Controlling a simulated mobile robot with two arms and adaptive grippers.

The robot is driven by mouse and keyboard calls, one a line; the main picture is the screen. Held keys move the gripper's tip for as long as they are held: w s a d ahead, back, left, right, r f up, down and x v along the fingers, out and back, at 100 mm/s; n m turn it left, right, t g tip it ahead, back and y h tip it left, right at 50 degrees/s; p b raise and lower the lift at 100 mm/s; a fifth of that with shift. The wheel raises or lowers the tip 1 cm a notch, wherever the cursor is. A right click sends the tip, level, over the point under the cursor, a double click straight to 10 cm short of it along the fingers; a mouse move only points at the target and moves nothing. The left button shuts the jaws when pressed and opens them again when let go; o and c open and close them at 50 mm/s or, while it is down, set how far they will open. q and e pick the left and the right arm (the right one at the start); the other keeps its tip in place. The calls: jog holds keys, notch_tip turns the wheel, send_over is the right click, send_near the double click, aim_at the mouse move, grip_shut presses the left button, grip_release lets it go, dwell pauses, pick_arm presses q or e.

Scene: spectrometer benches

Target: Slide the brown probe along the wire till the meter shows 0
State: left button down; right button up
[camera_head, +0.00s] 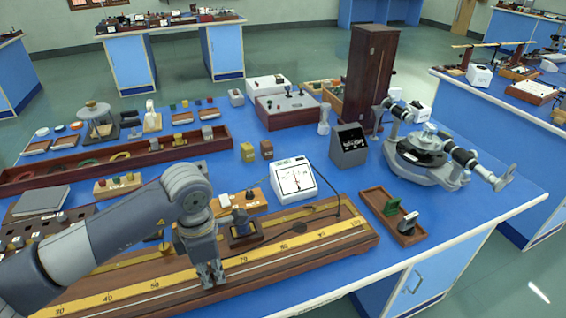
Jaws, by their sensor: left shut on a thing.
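My left gripper (212,279) points down over the front part of the long wooden wire board (350,243), between the yellow scale marks near 60 and 70. It is shut on the brown probe, which is mostly hidden by the fingers. A thin dark lead runs from the gripper's area over the board toward its right end. The white meter (294,179) stands behind the board with a pale dial and a needle near the middle; the exact reading is too small to tell. My right gripper is not in view.
A small dark block with a knob (244,228) sits on the board behind the gripper. A brown tray (384,206) lies to the right, beside a grey spectrometer (425,165). The blue bench is clear at the front right.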

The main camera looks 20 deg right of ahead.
pick_arm(q)
jog(key=shift+s+a+f, duration=0.1)
jog(key=shift+f, duration=0.25)
jog(key=c, duration=1.5)
grip_release()
jog(key=shift+o, duration=0.2)
jog(key=shift+w, duration=0.2)
jog(key=shift+r, duration=0.1)
jog(key=shift+r, duration=0.15)
notch_tip(320, 180, up, 12)
jog(key=shift+f, duration=0.2)
